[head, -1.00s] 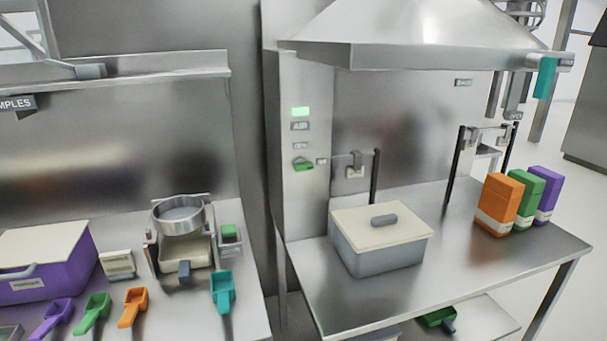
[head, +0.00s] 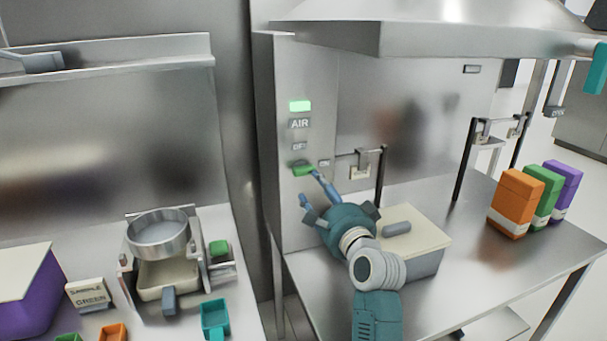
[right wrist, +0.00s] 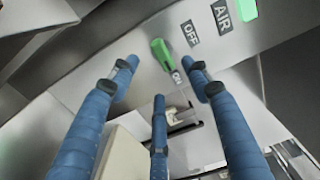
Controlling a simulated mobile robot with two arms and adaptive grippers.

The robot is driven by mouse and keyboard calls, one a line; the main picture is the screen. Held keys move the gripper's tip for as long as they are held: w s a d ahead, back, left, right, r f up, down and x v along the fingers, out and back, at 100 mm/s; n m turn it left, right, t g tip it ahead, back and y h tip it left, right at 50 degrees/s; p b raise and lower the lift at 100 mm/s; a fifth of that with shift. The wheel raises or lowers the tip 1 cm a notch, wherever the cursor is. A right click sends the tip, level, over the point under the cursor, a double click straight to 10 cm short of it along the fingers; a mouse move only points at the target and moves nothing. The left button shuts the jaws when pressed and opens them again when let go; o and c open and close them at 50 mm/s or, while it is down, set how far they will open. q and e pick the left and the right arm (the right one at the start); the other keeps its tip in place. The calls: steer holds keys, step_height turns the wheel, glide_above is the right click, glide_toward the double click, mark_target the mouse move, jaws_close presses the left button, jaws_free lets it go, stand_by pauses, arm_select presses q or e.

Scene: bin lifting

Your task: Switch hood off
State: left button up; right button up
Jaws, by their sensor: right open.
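The green hood switch (head: 303,170) is on the left metal panel under the hood. It lies roughly sideways, with one end near the ON label (head: 324,162); the OFF label (head: 299,147) is above it. A lit green light (head: 300,106) sits over the AIR label. My right gripper (head: 311,188) is open, its blue fingers just below and right of the switch in the head view. In the right wrist view, the switch (right wrist: 162,55) shows between and beyond the spread fingers, which hold nothing. Contact cannot be told. My left gripper is out of view.
A grey bin with a cream lid (head: 430,240) stands on the right table, partly behind my right arm. The metal hood (head: 440,38) hangs above. Orange, green and purple boxes (head: 515,205) stand at the right. A bracket with a black post (head: 380,175) is right of the switch.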

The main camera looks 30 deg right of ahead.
mark_target(304, 176)
steer(key=x, duration=0.5)
steer(key=shift+w+p, duration=0.15)
steer(key=shift+p, duration=0.15)
steer(key=shift+x, duration=1.8)
steer(key=shift+f, duration=0.1)
steer(key=shift+c, duration=1)
steer(key=c, duration=0.9)
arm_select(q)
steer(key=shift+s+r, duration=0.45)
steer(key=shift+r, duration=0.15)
arm_select(e)
steer(key=shift+c, duration=0.3)
